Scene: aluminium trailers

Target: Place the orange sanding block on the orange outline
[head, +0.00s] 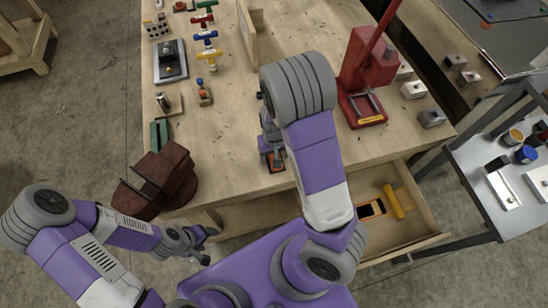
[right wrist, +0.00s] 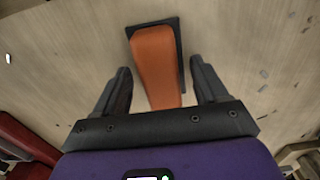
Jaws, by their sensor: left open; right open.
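The orange sanding block (right wrist: 156,62) has a dark base and lies on the wooden bench top. In the right wrist view it lies between the spread fingers of my right gripper (right wrist: 160,80), with space on both sides. In the head view the block (head: 277,164) is mostly hidden under my right gripper (head: 271,148). The orange outline (head: 371,209) is around a dark patch inside the open drawer below the bench's front edge. My left gripper (head: 206,246) is open and empty, low in front of the bench at the left.
A red press (head: 366,75) stands right of my right arm. A dark red vise (head: 160,180) sits at the bench's front left corner. Several coloured-handled tools (head: 207,37) lie farther back.

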